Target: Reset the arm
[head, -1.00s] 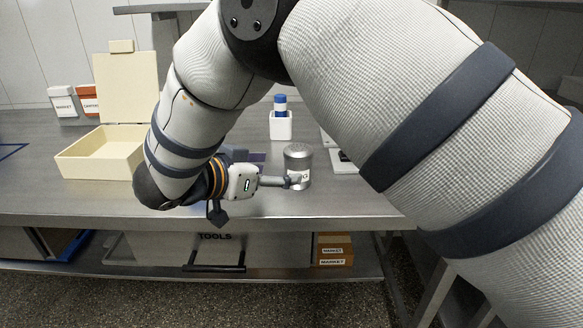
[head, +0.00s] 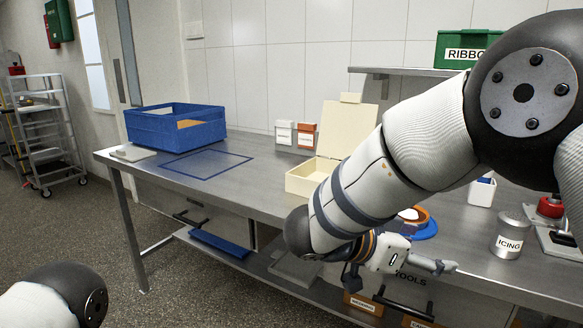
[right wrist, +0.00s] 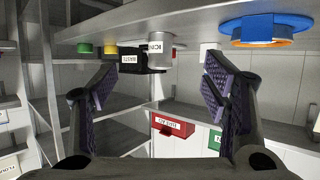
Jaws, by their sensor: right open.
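My right arm reaches across the head view from the right. My right gripper (head: 440,266) is in front of the steel table's front edge, left of and apart from a grey tin labelled ICING (head: 509,237). In the right wrist view my right gripper (right wrist: 157,88) has its two dark fingers spread wide with nothing between them. The tin (right wrist: 159,54) shows there beyond the fingers. Part of my left arm shows at the bottom left of the head view; its gripper is outside the picture.
The steel table (head: 262,200) carries a blue crate (head: 175,127), an open cream box (head: 305,184), a blue-and-orange round item (head: 424,232) and a white holder (head: 481,193). A lower shelf holds drawers and boxes. Open floor lies left, with a wheeled rack (head: 45,135) beyond.

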